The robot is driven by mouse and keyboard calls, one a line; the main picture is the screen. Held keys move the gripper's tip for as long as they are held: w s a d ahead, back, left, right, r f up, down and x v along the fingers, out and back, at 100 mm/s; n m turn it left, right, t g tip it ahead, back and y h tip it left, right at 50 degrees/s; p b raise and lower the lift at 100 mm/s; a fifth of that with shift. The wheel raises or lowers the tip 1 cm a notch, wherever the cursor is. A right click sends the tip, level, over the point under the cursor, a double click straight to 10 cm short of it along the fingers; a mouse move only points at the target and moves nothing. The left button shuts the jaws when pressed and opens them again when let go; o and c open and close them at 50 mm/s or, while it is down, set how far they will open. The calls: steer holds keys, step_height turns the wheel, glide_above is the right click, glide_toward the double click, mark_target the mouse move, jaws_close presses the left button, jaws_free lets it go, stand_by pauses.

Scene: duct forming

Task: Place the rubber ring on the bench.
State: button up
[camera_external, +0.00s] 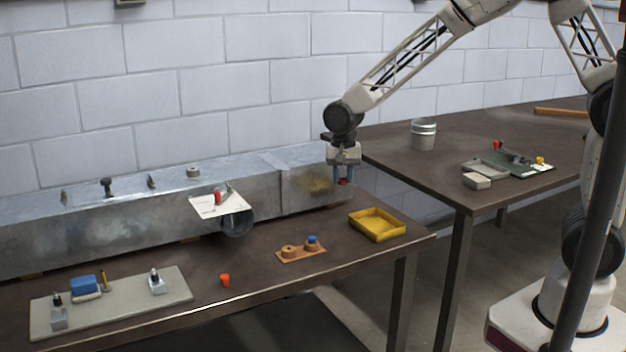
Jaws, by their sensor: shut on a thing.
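My gripper (344,181) points down at the right end of the long metal duct (120,223), above the back right of the near bench (340,282). Its blue fingers are shut on a small red thing (344,183). This may be the rubber ring, but it is too small to tell its shape. I cannot tell whether it touches the duct's end or hangs just clear of it. A small grey ring-like piece (193,171) lies on top of the duct.
A yellow tray (377,225), a wooden holder (300,252), an orange-red cup-like piece (225,280) and a grey board (112,305) with tools stand on the near bench. Bare bench lies between them. A second table (400,160) with a metal can (423,134) stands at right.

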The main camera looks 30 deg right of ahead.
steer(key=s+a+n, duration=0.6)
steer(key=s+a, duration=1.3)
step_height(320, 180, down, 9)
steer(key=shift+s+r, duration=0.15)
steer(key=shift+s, duration=0.05)
glide_above(257, 271)
steer(key=shift+f, duration=0.75)
steer(key=shift+s+f, duration=0.1)
steer(key=shift+f, duration=1.65)
steer(key=shift+f, duration=0.15)
